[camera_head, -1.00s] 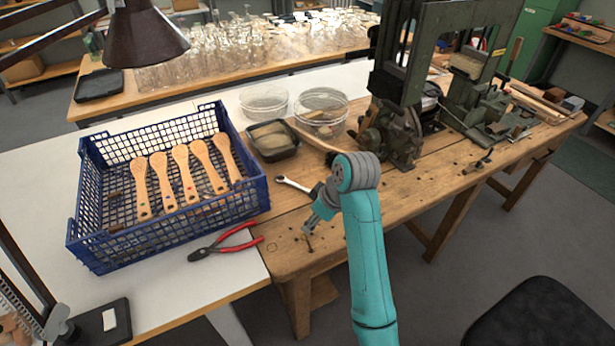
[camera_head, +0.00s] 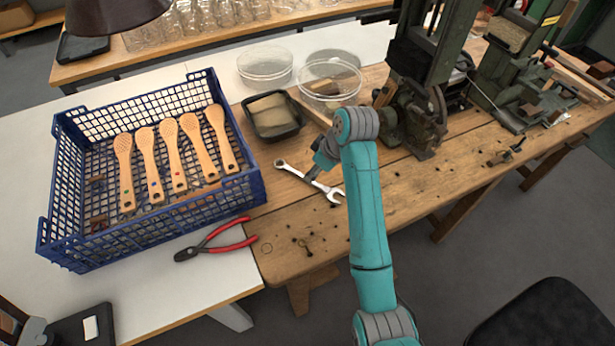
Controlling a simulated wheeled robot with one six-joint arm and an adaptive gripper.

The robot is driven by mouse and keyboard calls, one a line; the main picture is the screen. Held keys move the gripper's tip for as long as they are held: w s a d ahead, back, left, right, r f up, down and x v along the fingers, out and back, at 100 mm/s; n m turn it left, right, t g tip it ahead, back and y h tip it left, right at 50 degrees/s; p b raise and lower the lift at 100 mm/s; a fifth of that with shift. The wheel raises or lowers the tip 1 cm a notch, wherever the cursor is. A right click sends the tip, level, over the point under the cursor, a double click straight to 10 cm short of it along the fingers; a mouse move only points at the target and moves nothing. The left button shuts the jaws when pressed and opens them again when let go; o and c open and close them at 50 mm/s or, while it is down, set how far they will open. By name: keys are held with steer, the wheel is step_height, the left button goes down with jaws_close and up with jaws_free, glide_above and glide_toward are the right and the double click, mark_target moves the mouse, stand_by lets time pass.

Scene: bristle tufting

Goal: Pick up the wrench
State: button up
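The wrench (camera_head: 326,188) is a silver combination wrench at the front of the wooden workbench. Its ring end is at the upper left and its open jaw at the lower right, and both ends show. My gripper (camera_head: 312,175) is over the middle of the shaft, with its fingertips at or very near it. The fingers cover a short part of the shaft. They are small and dark here, so I cannot tell whether they are closed on it or whether the wrench is clear of the bench.
Left of the wrench are red-handled pliers (camera_head: 219,244) and a blue crate (camera_head: 165,226) holding several wooden brush handles. Behind it are a black tray (camera_head: 273,118) and clear round dishes (camera_head: 331,80). A green machine (camera_head: 428,50) stands at the right. Bench front is mostly clear.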

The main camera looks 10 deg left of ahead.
steer(key=shift+w+x, duration=0.15)
steer(key=shift+x, duration=1.3)
steer(key=shift+w+x, duration=0.1)
steer(key=shift+x, duration=1.4)
steer(key=shift+r, duration=0.1)
jaws_close()
